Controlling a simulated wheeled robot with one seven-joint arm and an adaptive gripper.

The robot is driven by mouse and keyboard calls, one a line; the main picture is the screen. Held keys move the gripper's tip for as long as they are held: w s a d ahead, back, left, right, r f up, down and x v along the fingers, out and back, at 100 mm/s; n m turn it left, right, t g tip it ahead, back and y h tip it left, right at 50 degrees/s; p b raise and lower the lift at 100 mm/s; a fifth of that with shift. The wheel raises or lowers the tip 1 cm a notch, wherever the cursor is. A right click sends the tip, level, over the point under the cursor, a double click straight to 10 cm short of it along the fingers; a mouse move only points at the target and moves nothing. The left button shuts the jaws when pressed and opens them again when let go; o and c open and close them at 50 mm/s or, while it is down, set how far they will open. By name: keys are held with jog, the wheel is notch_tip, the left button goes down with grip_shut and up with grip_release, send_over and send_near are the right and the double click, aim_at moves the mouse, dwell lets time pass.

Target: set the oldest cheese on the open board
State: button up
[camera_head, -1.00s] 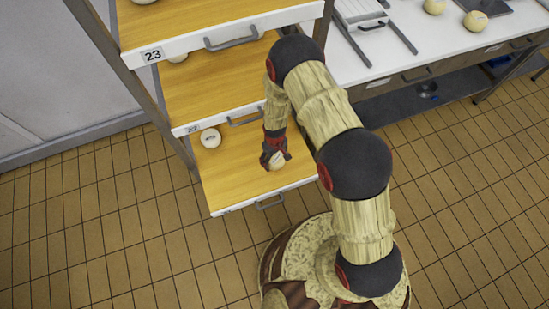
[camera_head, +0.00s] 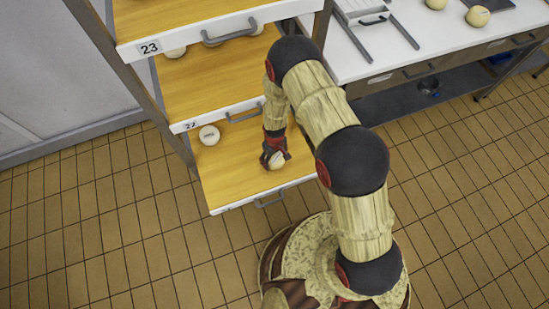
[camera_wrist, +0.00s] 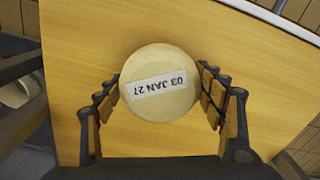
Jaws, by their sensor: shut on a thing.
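My gripper (camera_head: 275,163) is shut on a round pale cheese (camera_wrist: 160,85), with its fingers on either side. In the wrist view its white label (camera_wrist: 158,83) reads "03 JAN 27", upside down. The cheese (camera_head: 276,160) is over the lowest wooden board (camera_head: 232,185), towards its right side; I cannot tell whether it touches the wood. This board (camera_wrist: 80,75) also fills most of the wrist view.
Above are a middle board (camera_head: 195,90) with a tag like 22 and several cheeses, and a top board (camera_head: 165,20) tagged 23. At right, a white worktop (camera_head: 410,45) holds cheeses (camera_head: 477,16), a dark slab (camera_head: 497,4) and a metal frame (camera_head: 345,30).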

jog(key=shift+f+b, duration=0.6)
jog(key=shift+f, duration=0.2)
dwell(0.6)
jog(key=o, duration=1.6)
jog(key=shift+r, duration=0.1)
jog(key=shift+r+p, duration=2.3)
jog(key=shift+r, duration=1.15)
